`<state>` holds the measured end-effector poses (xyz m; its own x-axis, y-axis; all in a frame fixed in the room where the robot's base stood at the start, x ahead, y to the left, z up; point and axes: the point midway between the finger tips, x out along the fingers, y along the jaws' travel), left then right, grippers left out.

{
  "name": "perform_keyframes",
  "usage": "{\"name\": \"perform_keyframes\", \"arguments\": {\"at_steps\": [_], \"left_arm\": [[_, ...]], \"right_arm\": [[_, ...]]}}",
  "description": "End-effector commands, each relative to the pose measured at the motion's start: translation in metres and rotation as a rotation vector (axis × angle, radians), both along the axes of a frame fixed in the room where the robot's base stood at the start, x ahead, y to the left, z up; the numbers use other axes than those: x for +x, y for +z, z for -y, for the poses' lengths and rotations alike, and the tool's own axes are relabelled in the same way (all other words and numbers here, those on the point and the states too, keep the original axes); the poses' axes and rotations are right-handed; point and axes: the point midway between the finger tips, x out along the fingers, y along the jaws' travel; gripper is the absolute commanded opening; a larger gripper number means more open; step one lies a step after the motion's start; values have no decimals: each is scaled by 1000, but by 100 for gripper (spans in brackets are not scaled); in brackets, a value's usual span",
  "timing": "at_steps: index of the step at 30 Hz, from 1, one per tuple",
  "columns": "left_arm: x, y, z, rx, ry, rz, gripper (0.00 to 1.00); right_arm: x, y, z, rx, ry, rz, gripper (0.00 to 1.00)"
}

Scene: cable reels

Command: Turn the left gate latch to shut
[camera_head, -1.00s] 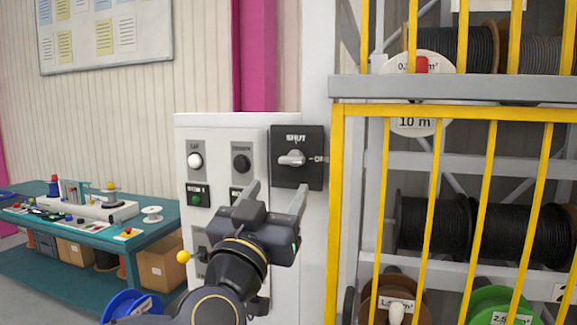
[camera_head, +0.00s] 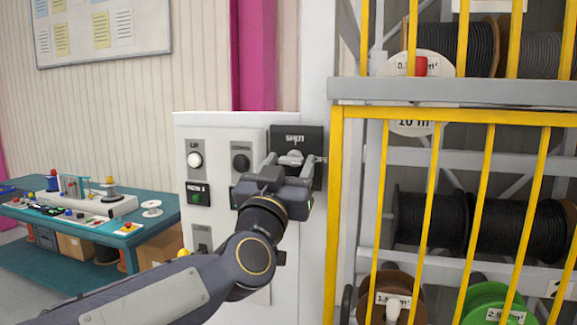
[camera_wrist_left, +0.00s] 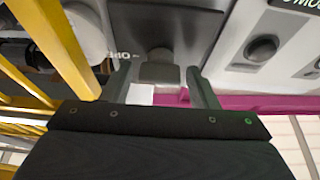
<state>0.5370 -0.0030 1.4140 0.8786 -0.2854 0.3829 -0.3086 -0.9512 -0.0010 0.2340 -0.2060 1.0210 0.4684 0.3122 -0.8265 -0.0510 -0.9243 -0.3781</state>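The gate latch (camera_head: 293,155) is a light grey turn knob on a dark square plate (camera_head: 312,140), with SHUT printed above it and a partly covered OPEN label at its right. My left gripper (camera_head: 289,163) is right in front of the knob, with a finger on either side of it. In the left wrist view the knob (camera_wrist_left: 160,68) lies between the two fingertips, with a visible gap on each side. The left gripper is open and holds nothing. The knob's lower part is hidden behind the gripper in the head view. My right gripper is not in view.
The white control cabinet (camera_head: 225,132) carries the latch plate, buttons and another dark knob (camera_head: 240,161). The yellow barred gate (camera_head: 335,215) stands close at the right, with cable reels behind it. A teal workbench (camera_head: 150,228) stands at the left.

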Motion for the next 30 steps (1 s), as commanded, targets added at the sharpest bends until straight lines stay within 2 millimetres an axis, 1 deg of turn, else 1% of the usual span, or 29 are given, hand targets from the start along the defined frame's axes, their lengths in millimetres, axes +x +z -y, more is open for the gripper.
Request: {"name": "perform_keyframes", "arguments": {"at_steps": [1,8,14,20,26,30], "left_arm": [[0,0,0,0,0,0,47],[0,0,0,0,0,0,17],[0,0,0,-11,-1,-3,17],[-1,1,1,-74,-2,-25,17],[-1,2,2,-207,-3,-69,17],[-1,2,4,-329,-3,-109,17]], "right_arm": [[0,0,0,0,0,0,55],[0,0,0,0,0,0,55],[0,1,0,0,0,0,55],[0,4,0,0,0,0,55],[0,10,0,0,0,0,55],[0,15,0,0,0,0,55]]}}
